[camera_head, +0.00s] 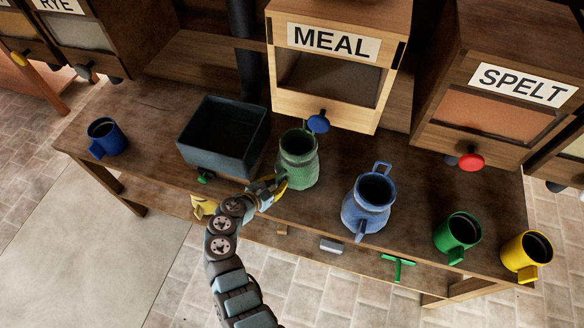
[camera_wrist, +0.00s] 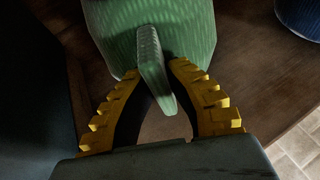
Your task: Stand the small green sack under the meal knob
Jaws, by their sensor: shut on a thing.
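The green vessel (camera_head: 298,165) looks like a jug with handles rather than a sack. It stands upright on the bench, a little left of and in front of the blue knob (camera_head: 318,123) of the MEAL bin. My gripper (camera_head: 281,183) comes from the front left and is shut on its near handle. In the wrist view, the yellow fingers of my gripper (camera_wrist: 158,68) lie on both sides of the handle (camera_wrist: 153,70), below the green body (camera_wrist: 150,30). Whether the base touches the bench is hard to tell. A small green mug (camera_head: 457,236) stands far right.
A dark open box (camera_head: 222,138) stands close left of the green jug. A blue jug (camera_head: 367,205) stands to its right. A blue mug (camera_head: 105,138) is far left and a yellow mug (camera_head: 526,256) far right. The SPELT bin (camera_head: 512,85) overhangs the bench's back right.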

